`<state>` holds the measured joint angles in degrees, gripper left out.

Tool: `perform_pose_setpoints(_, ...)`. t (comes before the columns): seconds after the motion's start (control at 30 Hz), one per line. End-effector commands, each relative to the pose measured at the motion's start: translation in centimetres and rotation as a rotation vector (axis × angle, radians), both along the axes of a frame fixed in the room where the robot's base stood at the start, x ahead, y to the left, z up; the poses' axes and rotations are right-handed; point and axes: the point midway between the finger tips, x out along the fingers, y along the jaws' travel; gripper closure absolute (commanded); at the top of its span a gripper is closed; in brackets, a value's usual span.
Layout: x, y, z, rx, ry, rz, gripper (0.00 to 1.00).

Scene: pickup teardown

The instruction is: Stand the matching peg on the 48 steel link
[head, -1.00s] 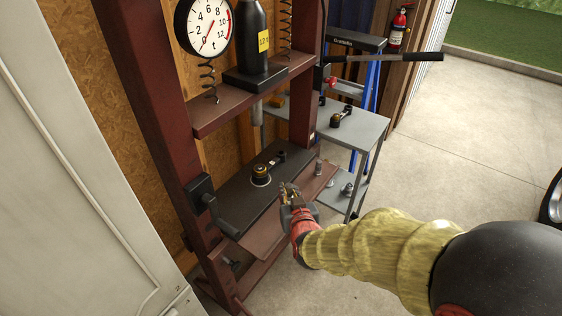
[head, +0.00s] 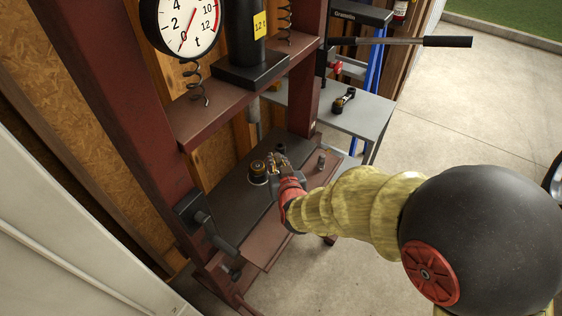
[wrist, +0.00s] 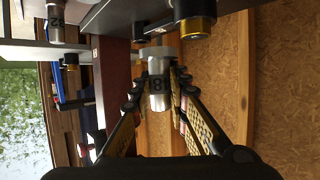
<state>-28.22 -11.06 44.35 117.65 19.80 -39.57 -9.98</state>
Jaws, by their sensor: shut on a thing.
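My gripper (head: 277,163) is shut on a grey steel peg (wrist: 158,95) with a wide flange at one end. Dark digits on its side are partly readable; one looks like an 8. A dark link (head: 280,150) lies on the press bed, with a black and brass round piece (head: 257,170) at its near end. That piece also shows at the top of the wrist view (wrist: 197,27). In the head view my gripper is just right of it, partly covering the link. I cannot read a number on the link. The gap between peg and link is unclear.
Another peg (head: 321,162) stands on the front ledge. A grey side table (head: 372,115) holds another link piece (head: 344,98). A peg marked 22 (wrist: 55,15) shows in the wrist view.

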Motion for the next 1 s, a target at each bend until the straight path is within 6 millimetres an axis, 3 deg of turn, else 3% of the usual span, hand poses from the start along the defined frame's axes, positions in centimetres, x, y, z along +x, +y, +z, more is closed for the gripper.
perform_pose_setpoints(1.0, 3.7, 6.3, -0.6, 0.002, -0.002, 0.001, 1.00)
